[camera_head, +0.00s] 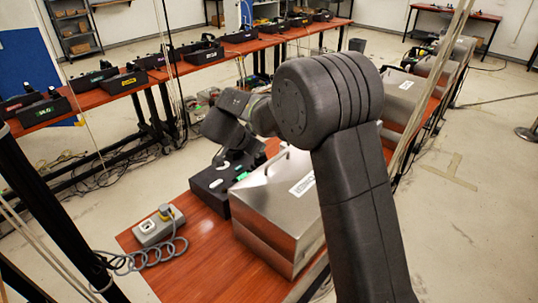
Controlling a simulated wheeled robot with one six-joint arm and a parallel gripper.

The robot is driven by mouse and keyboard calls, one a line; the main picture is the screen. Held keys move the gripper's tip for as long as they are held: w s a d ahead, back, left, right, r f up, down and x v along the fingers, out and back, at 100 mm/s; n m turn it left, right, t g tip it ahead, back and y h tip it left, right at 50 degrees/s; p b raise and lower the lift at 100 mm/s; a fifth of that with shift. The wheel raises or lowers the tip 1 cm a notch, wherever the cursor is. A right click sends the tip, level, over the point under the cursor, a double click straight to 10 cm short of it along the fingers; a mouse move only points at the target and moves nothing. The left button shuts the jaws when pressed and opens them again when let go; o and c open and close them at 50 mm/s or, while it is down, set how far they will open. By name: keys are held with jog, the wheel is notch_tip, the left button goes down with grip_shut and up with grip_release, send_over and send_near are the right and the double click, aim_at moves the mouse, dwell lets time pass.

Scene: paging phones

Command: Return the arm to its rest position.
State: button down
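My dark grey arm rises from the bottom right. It bends at a large round joint and reaches down and left over the near table. My gripper (230,158) is at the far end of the arm, low at the black paging phone (208,190), which has pale and green parts on top. The fingers are small, dark and partly merged with the phone, so I cannot tell whether they are open or touching it.
A silver metal box (275,205) with a white label stands right of the phone. A grey device (158,225) with a coiled cable sits on the near wooden table (205,265). More phones stand on the back table (95,98). Thin cables hang down. Pale floor lies to the right.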

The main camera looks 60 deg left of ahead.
aim_at(271, 159)
jog(key=shift+v, duration=1.7)
jog(key=shift+w, duration=0.15)
jog(key=p+x, duration=0.2)
jog(key=x, duration=1.1)
jog(key=shift+a+f, duration=0.1)
jog(key=shift+f, duration=0.2)
